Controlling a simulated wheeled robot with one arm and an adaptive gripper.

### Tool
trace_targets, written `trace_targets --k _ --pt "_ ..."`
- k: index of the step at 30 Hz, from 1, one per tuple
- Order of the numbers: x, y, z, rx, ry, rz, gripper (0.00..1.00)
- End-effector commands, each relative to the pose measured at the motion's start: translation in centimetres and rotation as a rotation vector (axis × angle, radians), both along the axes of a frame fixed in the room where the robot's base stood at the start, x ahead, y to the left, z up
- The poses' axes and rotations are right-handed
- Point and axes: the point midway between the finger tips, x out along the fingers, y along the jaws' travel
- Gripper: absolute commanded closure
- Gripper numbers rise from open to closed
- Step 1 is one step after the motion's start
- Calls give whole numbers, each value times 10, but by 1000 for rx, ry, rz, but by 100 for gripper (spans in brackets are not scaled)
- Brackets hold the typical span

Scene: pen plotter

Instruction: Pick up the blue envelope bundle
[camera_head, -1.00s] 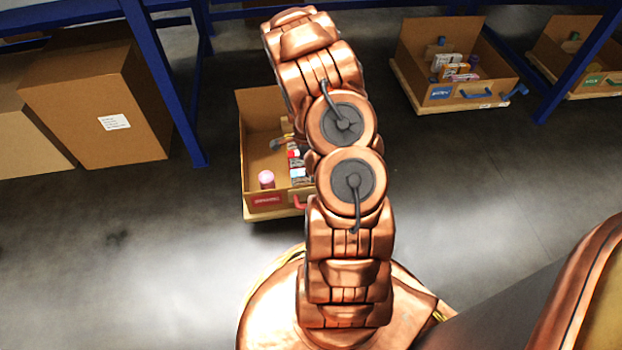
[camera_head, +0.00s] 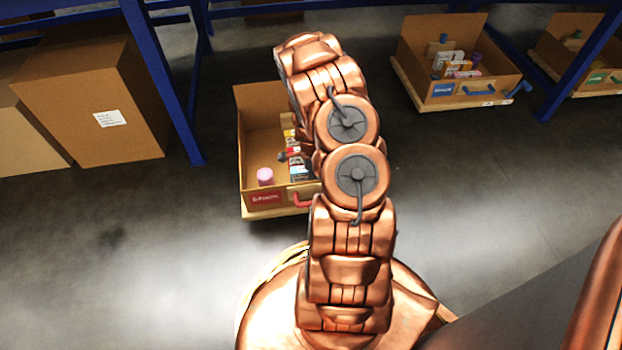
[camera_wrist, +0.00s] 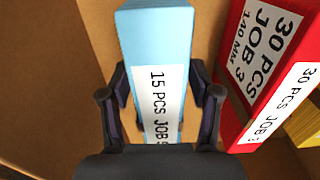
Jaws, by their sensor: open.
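The blue envelope bundle (camera_wrist: 155,35) is a light blue upright block with a white label reading "15 PCS JOB" in the wrist view. My gripper (camera_wrist: 160,100) is open, with one finger on each side of the bundle. I cannot tell whether either finger touches it. The bundle stands in a cardboard bin (camera_head: 256,125) with a red front label.
A red box (camera_wrist: 240,85) labelled "30 PCS JOB 3" stands close to the right finger, with a yellow item (camera_wrist: 305,125) beyond it. A pink-topped item (camera_head: 265,177) is at the bin's front left. Blue rack legs (camera_head: 165,85) stand nearby.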

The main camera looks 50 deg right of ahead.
Motion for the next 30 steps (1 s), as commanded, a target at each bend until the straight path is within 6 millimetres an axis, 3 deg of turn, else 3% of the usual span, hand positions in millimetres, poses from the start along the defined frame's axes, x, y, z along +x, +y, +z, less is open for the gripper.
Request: trace_targets --k 8,26,30 --pt "0 0 -6 -1 -1 0 38" --pt "0 0 -7 1 -1 0 98" --pt "0 1 -7 1 0 0 100"
